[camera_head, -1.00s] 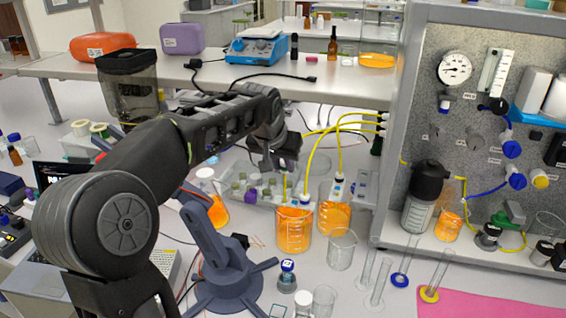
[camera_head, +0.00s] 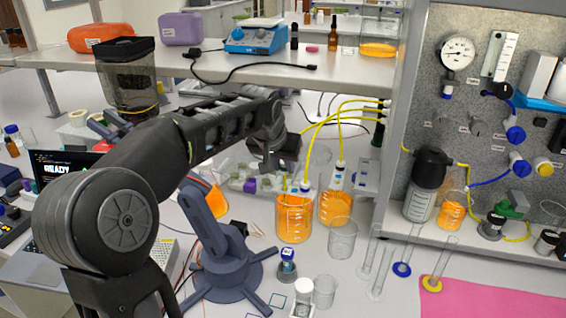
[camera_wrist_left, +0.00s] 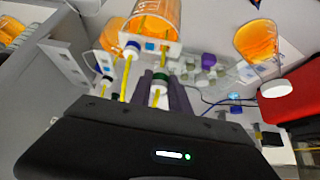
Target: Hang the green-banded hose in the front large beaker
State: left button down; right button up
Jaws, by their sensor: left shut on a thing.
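The front large beaker (camera_head: 294,228) holds orange liquid and stands upright on the bench. My left gripper (camera_head: 277,168) is just above and behind its rim in the head view. In the left wrist view the gripper (camera_wrist_left: 160,98) is shut around the white fitting of the green-banded hose (camera_wrist_left: 159,78), with the yellow hose below it. The front beaker also shows in the wrist view (camera_wrist_left: 172,14), with yellow tubes inside. A blue-banded hose (camera_wrist_left: 131,50) hangs at its rim. Whether the green-banded hose's end is inside the beaker is hard to tell. My right gripper is out of view.
A second orange beaker (camera_head: 334,208) stands close behind to the right, with a hose fitting above it. An empty beaker (camera_head: 342,240) stands in front of it. Yellow hoses (camera_head: 345,112) arch from the panel. An orange flask (camera_head: 216,200) stands left.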

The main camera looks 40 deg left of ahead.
aim_at(283, 192)
pick_arm(q)
jog(key=shift+f+b, duration=1.65)
jog(key=shift+f, duration=1.05)
jog(key=c, duration=1.1)
grip_release()
jog(key=shift+c, duration=0.2)
jog(key=b+v, duration=0.1)
jog(key=v, duration=0.7)
jog(key=shift+f, duration=0.15)
